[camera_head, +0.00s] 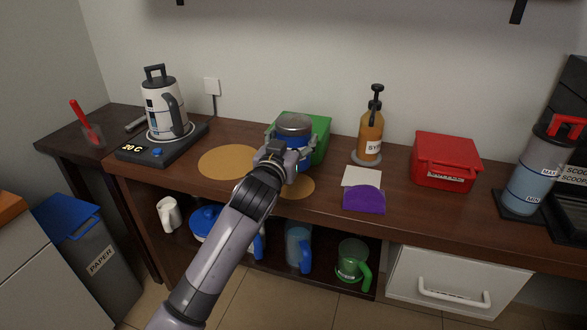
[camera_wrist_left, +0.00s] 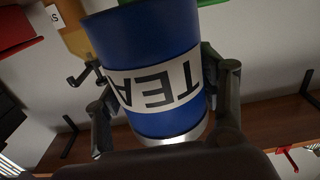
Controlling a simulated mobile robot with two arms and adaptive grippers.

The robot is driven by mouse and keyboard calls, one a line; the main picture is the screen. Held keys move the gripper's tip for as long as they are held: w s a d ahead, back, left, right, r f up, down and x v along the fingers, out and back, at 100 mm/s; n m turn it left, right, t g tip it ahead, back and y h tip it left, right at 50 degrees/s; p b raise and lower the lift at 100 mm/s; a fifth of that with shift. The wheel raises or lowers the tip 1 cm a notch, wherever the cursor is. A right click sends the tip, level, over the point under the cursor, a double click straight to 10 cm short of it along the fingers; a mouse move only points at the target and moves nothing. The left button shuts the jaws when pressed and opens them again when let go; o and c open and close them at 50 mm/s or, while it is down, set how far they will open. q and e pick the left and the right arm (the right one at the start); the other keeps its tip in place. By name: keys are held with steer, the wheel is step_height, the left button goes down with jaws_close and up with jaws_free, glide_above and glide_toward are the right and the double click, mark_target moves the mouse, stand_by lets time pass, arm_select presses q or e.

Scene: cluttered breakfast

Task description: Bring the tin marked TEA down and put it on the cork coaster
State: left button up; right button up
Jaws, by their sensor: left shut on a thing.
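The TEA tin (camera_head: 294,128) is blue with a grey metal lid. Its white label reading TEA shows upside down in the left wrist view (camera_wrist_left: 155,85). My left gripper (camera_head: 287,146) is shut on the tin, with a finger on each side of it. A small round cork coaster (camera_head: 300,187) lies on the counter just in front of and below the gripper, partly covered by my arm. A larger round cork mat (camera_head: 226,161) lies to its left. The tin's base is hidden in the head view, so I cannot tell whether it touches anything. My right gripper is not in view.
A green box (camera_head: 321,138) stands right behind the tin. A syrup pump bottle (camera_head: 371,134), a white card (camera_head: 361,176), a purple item (camera_head: 364,200) and a red box (camera_head: 444,160) are to the right. A kettle (camera_head: 164,106) stands left. Mugs sit on the shelf below.

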arm_select(q)
step_height(320, 180, down, 3)
steer(key=shift+f, duration=0.1)
step_height(320, 180, down, 3)
steer(key=shift+f+b, duration=0.1)
steer(key=shift+b, duration=0.55)
steer(key=shift+f, duration=0.1)
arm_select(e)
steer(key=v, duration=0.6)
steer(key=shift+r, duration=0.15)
arm_select(q)
steer(key=shift+f, duration=0.15)
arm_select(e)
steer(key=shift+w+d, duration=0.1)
arm_select(q)
steer(key=o, duration=1.2)
